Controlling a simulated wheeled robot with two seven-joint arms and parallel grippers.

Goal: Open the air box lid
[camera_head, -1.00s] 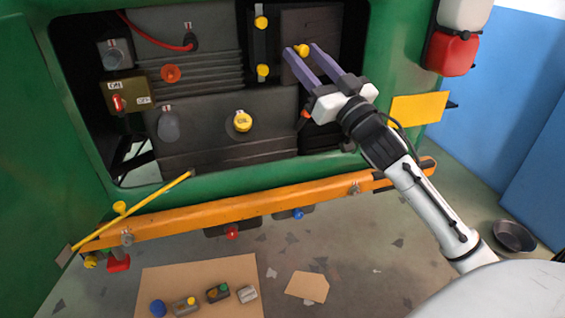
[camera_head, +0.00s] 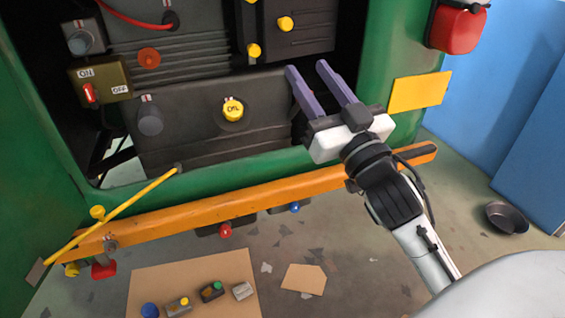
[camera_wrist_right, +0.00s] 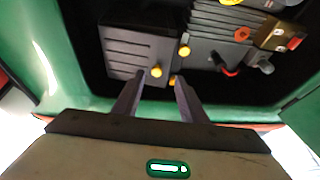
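The air box (camera_head: 312,36) is a dark grey box at the top right of the engine bay, cut off by the frame's top edge. A yellow knob (camera_head: 285,23) sits on its lid, which looks closed. The wrist view shows the ribbed lid (camera_wrist_right: 135,48) and its knob (camera_wrist_right: 156,71). My right gripper (camera_head: 306,68) is open and empty, below the knob and apart from it. In the wrist view its two fingers (camera_wrist_right: 156,88) point toward the box. My left gripper is not in view.
Yellow-capped latches (camera_head: 253,50) stand left of the box. An orange bumper bar (camera_head: 250,198) crosses below the bay. The green body frame (camera_head: 385,90) borders the right side. A yellow OIL cap (camera_head: 232,108) is lower left. Small parts lie on a floor mat (camera_head: 205,265).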

